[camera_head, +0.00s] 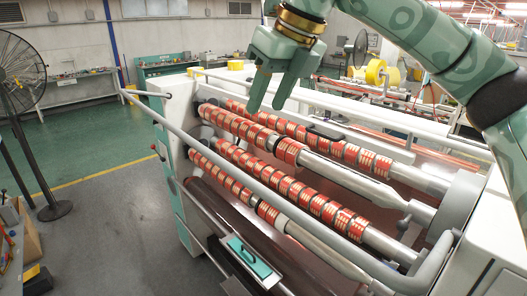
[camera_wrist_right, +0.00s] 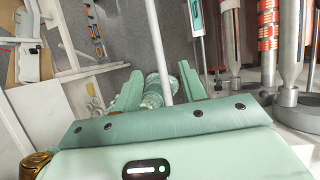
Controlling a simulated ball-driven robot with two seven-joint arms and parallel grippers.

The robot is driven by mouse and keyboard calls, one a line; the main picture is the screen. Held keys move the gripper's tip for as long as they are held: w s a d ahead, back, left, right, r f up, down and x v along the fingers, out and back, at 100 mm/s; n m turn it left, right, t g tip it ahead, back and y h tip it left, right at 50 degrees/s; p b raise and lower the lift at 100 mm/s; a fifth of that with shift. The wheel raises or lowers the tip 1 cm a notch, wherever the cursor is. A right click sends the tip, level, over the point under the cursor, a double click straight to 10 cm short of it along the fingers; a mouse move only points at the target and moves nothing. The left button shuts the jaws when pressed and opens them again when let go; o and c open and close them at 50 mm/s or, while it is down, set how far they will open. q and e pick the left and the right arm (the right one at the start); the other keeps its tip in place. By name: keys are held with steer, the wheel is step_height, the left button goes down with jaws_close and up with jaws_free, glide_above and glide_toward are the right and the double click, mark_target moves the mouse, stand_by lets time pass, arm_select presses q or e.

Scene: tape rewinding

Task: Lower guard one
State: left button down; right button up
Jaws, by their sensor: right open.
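A long grey guard bar (camera_head: 235,170) runs along the near side of the rewinding machine, above its rollers, from the left end to a thick curved arm (camera_head: 435,262) at the right. I cannot tell from any label which guard is number one. My right gripper (camera_head: 269,106) is open, fingers pointing down, and appears above the machine with nothing held in the head view. In the right wrist view, a pale bar (camera_wrist_right: 152,35) runs down between the fingers of the right gripper (camera_wrist_right: 158,85); contact cannot be told. My left gripper is not in view.
Red-banded rollers (camera_head: 300,195) fill the machine. A white rail (camera_head: 330,112) runs along its back. A teal-handled tray (camera_head: 252,258) is at the near side. A black fan (camera_head: 22,75) stands on the left. The floor (camera_head: 110,165) left of the machine is clear.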

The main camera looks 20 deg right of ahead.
glide_toward(238, 171)
steer(key=p+x, duration=0.3)
steer(key=x, duration=0.4)
steer(key=shift+w+f, duration=0.1)
steer(key=shift+w, duration=0.1)
steer(key=shift+w+a+f, duration=0.1)
steer(key=shift+a+f, duration=0.05)
steer(key=shift+f, duration=0.4)
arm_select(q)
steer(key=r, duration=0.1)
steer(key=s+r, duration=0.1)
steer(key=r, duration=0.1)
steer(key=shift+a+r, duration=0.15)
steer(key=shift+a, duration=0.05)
arm_select(e)
steer(key=shift+w+f, duration=0.15)
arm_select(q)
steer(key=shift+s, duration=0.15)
arm_select(e)
jaws_close()
